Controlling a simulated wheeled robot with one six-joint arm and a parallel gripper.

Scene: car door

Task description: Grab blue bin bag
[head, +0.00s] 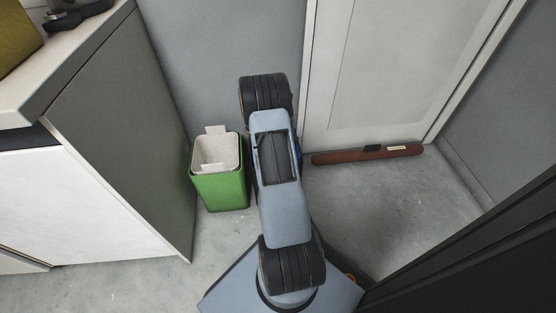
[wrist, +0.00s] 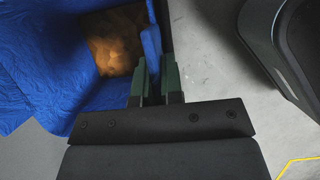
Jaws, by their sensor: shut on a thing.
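The blue bin bag (wrist: 40,70) lines a bin and fills the upper left of the wrist view, wrinkled and folded over the near and left sides. Something brown (wrist: 115,42) lies inside it. My gripper (wrist: 154,66) has green fingers and is shut on a narrow fold of the bag at its right edge. In the head view my arm covers the gripper and most of the bag. Only a small blue sliver (head: 299,152) shows to the right of the arm.
A green bin (head: 222,190) with a pale liner stands just left of my arm. A cabinet (head: 125,130) is further left. A door (head: 400,60) is at the back right, with a reddish-brown roll (head: 368,155) along its foot. The grey floor to the right is clear.

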